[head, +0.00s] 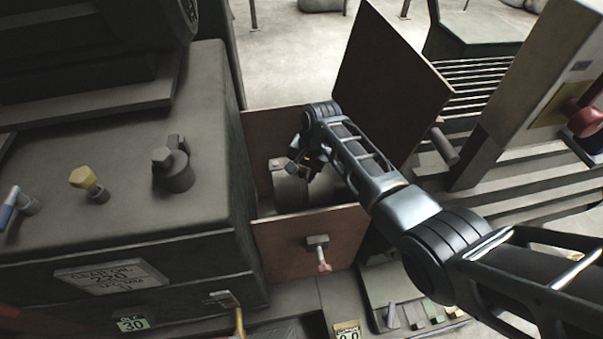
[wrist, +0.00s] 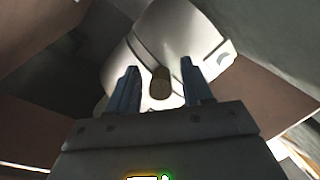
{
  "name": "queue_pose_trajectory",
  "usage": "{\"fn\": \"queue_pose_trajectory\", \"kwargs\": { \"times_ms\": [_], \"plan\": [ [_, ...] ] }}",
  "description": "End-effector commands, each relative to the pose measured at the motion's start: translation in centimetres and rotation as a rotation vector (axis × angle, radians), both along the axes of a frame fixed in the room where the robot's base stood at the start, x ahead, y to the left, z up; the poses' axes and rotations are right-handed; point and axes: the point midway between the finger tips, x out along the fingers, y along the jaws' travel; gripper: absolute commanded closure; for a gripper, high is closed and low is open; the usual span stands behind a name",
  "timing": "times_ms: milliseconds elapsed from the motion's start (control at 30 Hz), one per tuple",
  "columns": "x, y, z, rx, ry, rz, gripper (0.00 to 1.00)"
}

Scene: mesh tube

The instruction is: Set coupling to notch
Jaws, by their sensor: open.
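The coupling, a rounded grey drum (head: 290,190), sits between brown panels in the gap beside the large dark housing. In the wrist view it shows as a pale cylinder (wrist: 150,40) with a short brown peg (wrist: 160,83) sticking out. My gripper (head: 306,160) reaches down to the coupling and partly hides it. In the wrist view my gripper (wrist: 160,85) is open, with one blue finger on each side of the peg. I cannot tell whether either finger touches it. A dark curved mark (wrist: 222,59) shows on the pale surface; I cannot tell whether it is the notch.
A brown panel (head: 390,80) stands open behind my arm; another brown panel with a handle (head: 318,250) stands in front of the coupling. The dark housing (head: 110,200) with knobs bounds the gap at left. A grey post (head: 525,100) with a red valve stands at right.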

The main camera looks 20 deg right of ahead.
Motion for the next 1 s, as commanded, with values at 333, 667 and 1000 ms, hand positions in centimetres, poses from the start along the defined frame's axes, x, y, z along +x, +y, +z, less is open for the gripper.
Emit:
{"fn": "queue_pose_trajectory", "kwargs": {
  "times_ms": [333,667,1000],
  "plan": [
    [0.18,0.2,-1.3,-0.001,-0.001,0.001,0.5],
    [0.17,0.19,-1.28,-0.001,-0.001,0.001,0.71],
    [0.17,0.18,-1.28,-0.001,-0.001,0.001,1.0]
  ]
}}
